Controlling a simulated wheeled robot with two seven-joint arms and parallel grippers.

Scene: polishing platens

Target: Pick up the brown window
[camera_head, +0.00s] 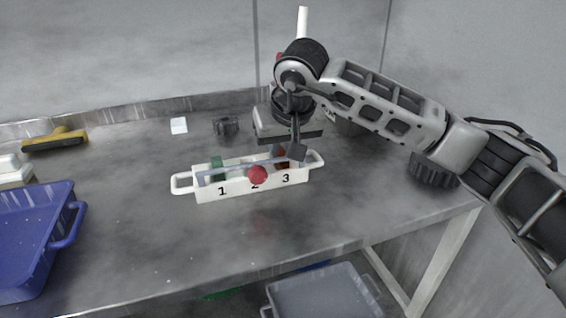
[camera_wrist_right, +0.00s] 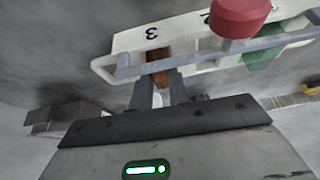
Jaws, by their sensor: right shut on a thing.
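The brown window (camera_head: 281,158) sits at compartment 3 of the white numbered holder (camera_head: 238,187). It also shows in the right wrist view (camera_wrist_right: 158,72), at the tips of my right gripper's fingers. My right gripper (camera_head: 296,151) reaches down over the right end of the holder. It is shut on the brown window, and its fingers also show in the right wrist view (camera_wrist_right: 161,90). The lower part of the window is hidden by the holder's wall. My left gripper is not in view.
A green piece (camera_head: 217,169) stands in compartment 1. A grey-blue bar (camera_head: 237,168) with a red knob (camera_head: 257,175) runs along the holder. A blue bin (camera_head: 30,243) and a yellow-handled tool (camera_head: 58,138) are on the left. The table (camera_head: 140,230) in front of the holder is clear.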

